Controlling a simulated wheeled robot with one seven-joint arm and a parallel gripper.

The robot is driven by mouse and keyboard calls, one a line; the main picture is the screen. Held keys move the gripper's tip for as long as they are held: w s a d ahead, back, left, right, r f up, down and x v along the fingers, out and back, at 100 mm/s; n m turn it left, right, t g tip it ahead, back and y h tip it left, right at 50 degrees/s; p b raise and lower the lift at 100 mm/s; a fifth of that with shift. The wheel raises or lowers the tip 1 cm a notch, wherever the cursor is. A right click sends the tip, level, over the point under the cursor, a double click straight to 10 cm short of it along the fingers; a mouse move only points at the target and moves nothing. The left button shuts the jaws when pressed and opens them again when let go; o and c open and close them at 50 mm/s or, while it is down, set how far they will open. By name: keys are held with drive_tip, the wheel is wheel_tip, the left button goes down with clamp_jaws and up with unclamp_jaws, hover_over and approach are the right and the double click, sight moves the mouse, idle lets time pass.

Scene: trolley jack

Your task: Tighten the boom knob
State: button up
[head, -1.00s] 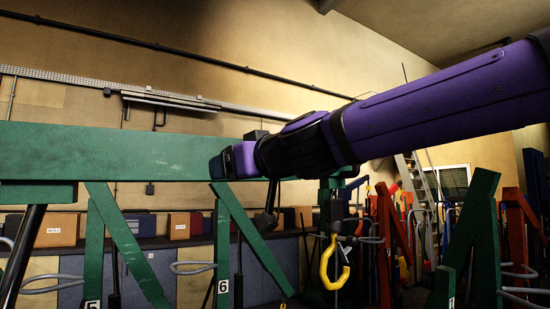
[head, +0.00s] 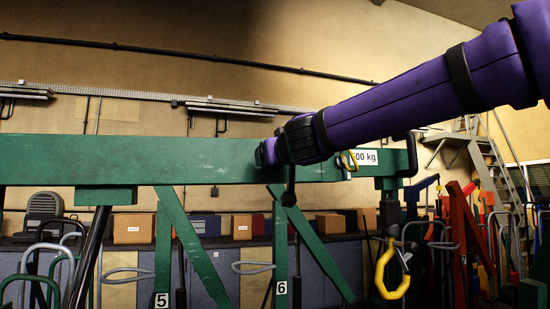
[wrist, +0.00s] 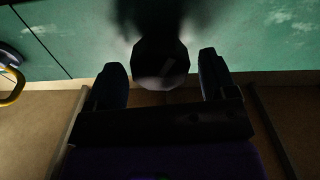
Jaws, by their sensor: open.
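The green boom (head: 190,160) runs across the head view, with a white kg label near its right end. A yellow hook (head: 388,275) hangs below that end. My gripper (head: 262,153) is at the side of the boom, at the end of my purple arm. In the wrist view, a dark, faceted round knob (wrist: 160,65) sits against the green boom face (wrist: 270,35). The two open fingers stand left and right of the knob, with visible gaps on both sides. The knob is hidden behind my gripper in the head view.
Green struts (head: 200,240) numbered 5 and 6 stand below the boom. A long bench with boxes (head: 135,228) runs along the back wall. Red stands (head: 465,235) and a ladder (head: 488,165) are at the right.

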drive_tip(key=shift+x, duration=1.05)
drive_tip(key=c, duration=0.9)
